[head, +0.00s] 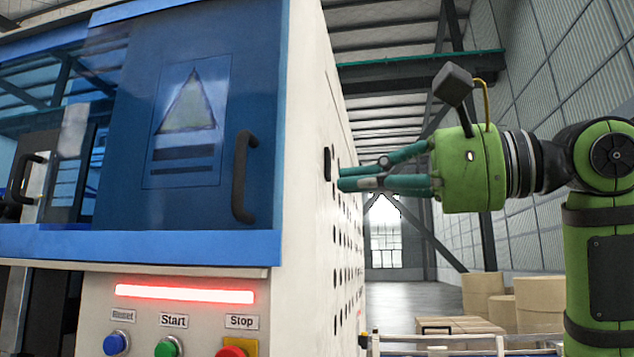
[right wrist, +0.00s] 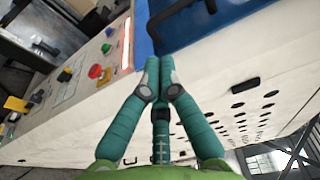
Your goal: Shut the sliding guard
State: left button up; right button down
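The sliding guard (head: 205,110) is a blue tinted panel on the front of a white machine, with a warning triangle on it. Its dark upright handle (head: 243,178) is near the panel's right edge. A second dark handle (head: 20,178) shows at the far left, by see-through panes. My right gripper (head: 342,178) is right of the machine's front corner, level with the guard handle and apart from it. In the right wrist view its teal fingers (right wrist: 160,62) come together with nothing between them, below the blue frame (right wrist: 146,40). My left gripper is not in view.
Below the guard are a lit red bar (head: 185,294) and blue, green (head: 168,347) and red (head: 231,352) buttons. The machine's white side wall (head: 315,110) has rows of holes. Brown drums (head: 540,303) and a low rail (head: 460,338) stand behind at the right.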

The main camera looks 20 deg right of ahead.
aim_at(242, 193)
jog(key=p+x, duration=0.5)
jog(key=x, duration=0.6)
jog(key=shift+w+a, duration=0.1)
jog(key=shift+w, duration=0.1)
jog(key=shift+w+a, duration=0.15)
jog(key=shift+w+f, duration=0.1)
jog(key=shift+w, duration=0.1)
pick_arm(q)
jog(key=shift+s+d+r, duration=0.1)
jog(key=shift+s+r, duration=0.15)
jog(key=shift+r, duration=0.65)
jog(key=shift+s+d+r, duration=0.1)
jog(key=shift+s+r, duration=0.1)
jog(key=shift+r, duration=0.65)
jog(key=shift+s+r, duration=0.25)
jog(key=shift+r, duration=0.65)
pick_arm(e)
jog(key=shift+s+a, duration=0.1)
jog(key=shift+a, duration=0.1)
